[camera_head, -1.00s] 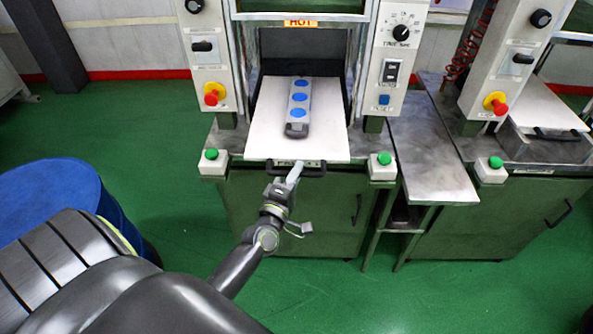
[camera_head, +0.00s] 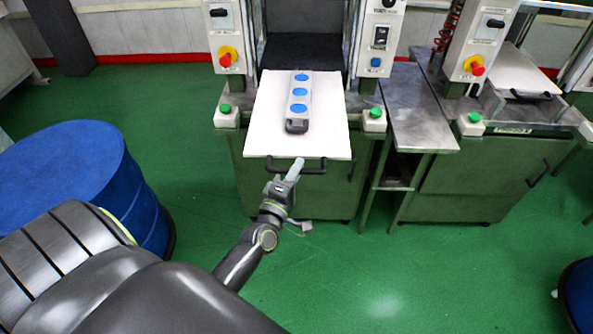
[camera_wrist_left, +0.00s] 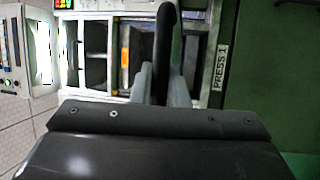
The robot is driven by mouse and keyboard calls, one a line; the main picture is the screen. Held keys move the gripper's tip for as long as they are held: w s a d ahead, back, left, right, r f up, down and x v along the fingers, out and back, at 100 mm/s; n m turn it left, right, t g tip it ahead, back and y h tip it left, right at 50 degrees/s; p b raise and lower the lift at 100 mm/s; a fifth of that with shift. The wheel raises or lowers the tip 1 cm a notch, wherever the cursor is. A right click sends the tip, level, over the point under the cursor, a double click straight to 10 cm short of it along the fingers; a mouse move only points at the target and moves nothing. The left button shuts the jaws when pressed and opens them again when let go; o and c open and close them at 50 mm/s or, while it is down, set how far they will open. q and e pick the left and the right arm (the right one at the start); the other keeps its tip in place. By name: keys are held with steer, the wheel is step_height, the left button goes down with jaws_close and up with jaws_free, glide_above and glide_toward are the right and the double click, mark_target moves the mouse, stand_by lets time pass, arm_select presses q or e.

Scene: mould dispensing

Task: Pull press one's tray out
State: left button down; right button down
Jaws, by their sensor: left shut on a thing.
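Press one's white tray (camera_head: 265,125) sticks out of the press toward me, past the front edge of the bench. A grey mould with blue round spots (camera_head: 299,96) lies on it. The tray's black handle (camera_head: 311,169) is at its front edge, and it also shows in the left wrist view (camera_wrist_left: 166,40). My left gripper (camera_head: 295,170) is shut on the handle; in the left wrist view its fingers (camera_wrist_left: 160,84) stand on both sides of the bar. My right gripper is not in view.
Press one's label (camera_wrist_left: 221,68) shows in the left wrist view. Blue drums stand at the left (camera_head: 80,165) and lower right (camera_head: 580,295). A metal side table (camera_head: 415,110) and a second press with its own white tray (camera_head: 515,75) are at the right. Green floor in front is clear.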

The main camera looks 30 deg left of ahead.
arm_select(q)
steer(key=shift+w, duration=0.1)
steer(key=c, duration=1.4)
jaws_free()
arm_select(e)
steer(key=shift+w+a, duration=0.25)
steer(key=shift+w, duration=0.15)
